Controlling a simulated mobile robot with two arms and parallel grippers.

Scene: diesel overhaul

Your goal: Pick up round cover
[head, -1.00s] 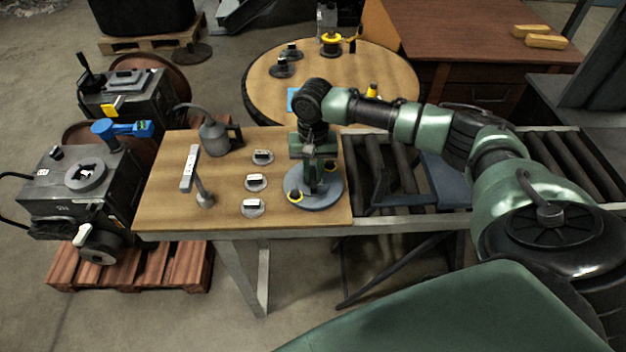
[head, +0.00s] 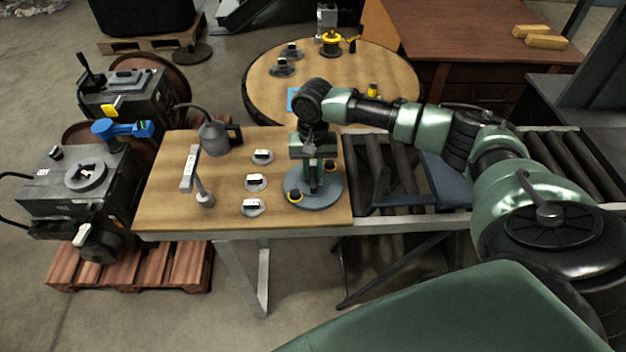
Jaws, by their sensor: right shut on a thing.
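The round cover (head: 322,197) is a grey disc with yellow-ringed knobs on top. It is at the right end of the wooden workbench (head: 222,213). My right gripper (head: 314,182) points down over its middle and is shut on it. The fingertips are partly hidden by the gripper body. I cannot tell whether the cover touches the bench top or is just above it. My left gripper is not in view.
Several small round parts (head: 256,182) lie left of the cover. An oil can (head: 215,136) and a hammer-like tool (head: 203,193) stand further left. A roller conveyor (head: 385,165) adjoins the bench on the right. A round table (head: 390,70) is behind.

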